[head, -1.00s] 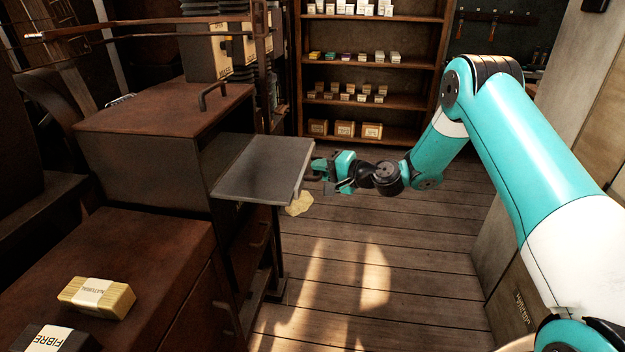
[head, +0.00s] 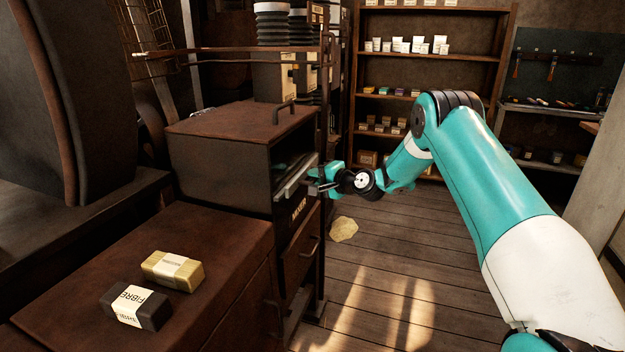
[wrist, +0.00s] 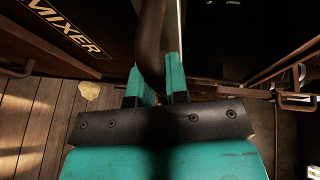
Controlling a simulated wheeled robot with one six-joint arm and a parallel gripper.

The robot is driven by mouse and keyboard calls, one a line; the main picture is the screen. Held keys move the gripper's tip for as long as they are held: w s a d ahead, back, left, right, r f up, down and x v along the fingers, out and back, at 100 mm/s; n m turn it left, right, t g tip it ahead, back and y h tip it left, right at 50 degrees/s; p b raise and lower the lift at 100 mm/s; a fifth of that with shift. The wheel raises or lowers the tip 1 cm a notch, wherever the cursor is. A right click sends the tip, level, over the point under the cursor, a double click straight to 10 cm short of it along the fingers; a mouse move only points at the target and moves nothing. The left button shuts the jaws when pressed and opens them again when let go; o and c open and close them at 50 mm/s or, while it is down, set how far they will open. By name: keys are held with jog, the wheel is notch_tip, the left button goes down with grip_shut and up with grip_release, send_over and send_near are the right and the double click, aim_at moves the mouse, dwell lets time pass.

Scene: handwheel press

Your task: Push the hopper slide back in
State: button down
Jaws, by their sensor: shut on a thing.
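The hopper (head: 225,165) is a dark metal box with a brown rusty top and a bar handle. Its slide (head: 294,182) is a grey plate in the opening on the right side; only a short strip by its front edge shows outside, the rest hidden in the box. My gripper (head: 318,182) is at that front edge, level with the slide. In the wrist view my gripper (wrist: 158,82) has its two teal fingers either side of a dark bar, the slide's handle (wrist: 151,40), and is shut on it.
A cabinet marked MIXER (head: 300,208) with drawer handles is below the slide. A bench at the front left holds a yellow block (head: 173,270) and a dark FIBRE block (head: 136,305). Shelves (head: 430,60) stand behind.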

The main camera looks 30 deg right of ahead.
jog(key=shift+w+a+r, duration=0.1)
jog(key=c, duration=1.1)
grip_release()
jog(key=b+v, duration=0.3)
jog(key=v, duration=1.4)
jog(key=shift+d, duration=0.25)
